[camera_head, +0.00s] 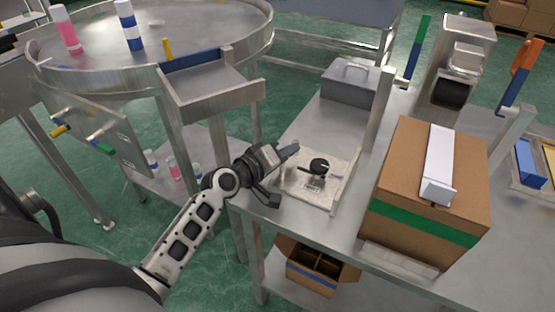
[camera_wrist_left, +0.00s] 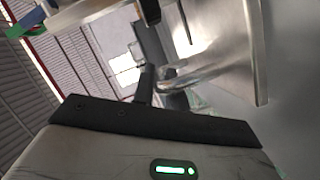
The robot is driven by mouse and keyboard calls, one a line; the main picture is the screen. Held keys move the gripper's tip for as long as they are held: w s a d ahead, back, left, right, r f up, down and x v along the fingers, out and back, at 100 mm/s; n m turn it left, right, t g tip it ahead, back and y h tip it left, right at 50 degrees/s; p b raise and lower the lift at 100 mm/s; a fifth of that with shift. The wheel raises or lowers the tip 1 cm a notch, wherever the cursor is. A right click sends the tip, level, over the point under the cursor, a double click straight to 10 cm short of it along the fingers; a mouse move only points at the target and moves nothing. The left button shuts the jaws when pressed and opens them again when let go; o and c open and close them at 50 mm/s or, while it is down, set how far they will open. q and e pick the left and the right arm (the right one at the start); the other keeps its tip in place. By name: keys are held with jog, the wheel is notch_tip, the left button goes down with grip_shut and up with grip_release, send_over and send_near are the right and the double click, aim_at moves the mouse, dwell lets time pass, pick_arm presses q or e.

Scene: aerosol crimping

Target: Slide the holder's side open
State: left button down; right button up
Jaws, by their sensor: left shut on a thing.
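My left gripper (camera_head: 283,150) reaches in from the left over the near bench, at the left edge of a pale plate (camera_head: 335,195). It is shut on a small grey piece (camera_head: 291,146) at its fingertips; whether this is the holder's side cannot be told. A black round fitting (camera_head: 319,166) with a short lever to its left sits on the plate, right of the gripper and apart from it. In the left wrist view a dark gripper part (camera_wrist_left: 145,90) stands before blurred grey metal (camera_wrist_left: 210,70), and the grip itself is unclear. My right gripper is not in view.
A cardboard box (camera_head: 425,195) with a green band stands right of the plate. A grey metal box (camera_head: 348,85) and a post (camera_head: 379,110) stand behind it. A round steel table (camera_head: 190,35) with a metal tray (camera_head: 213,92) is at the left.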

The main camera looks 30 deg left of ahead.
pick_arm(q)
jog(key=shift+f, duration=0.15)
jog(key=c, duration=1.5)
grip_release()
jog(key=shift+s, duration=0.1)
jog(key=b+v, duration=0.1)
jog(key=v, duration=1.4)
jog(key=shift+b, duration=0.35)
jog(key=shift+s+a+r, duration=0.1)
jog(key=shift+s+r, duration=0.1)
jog(key=shift+s, duration=0.2)
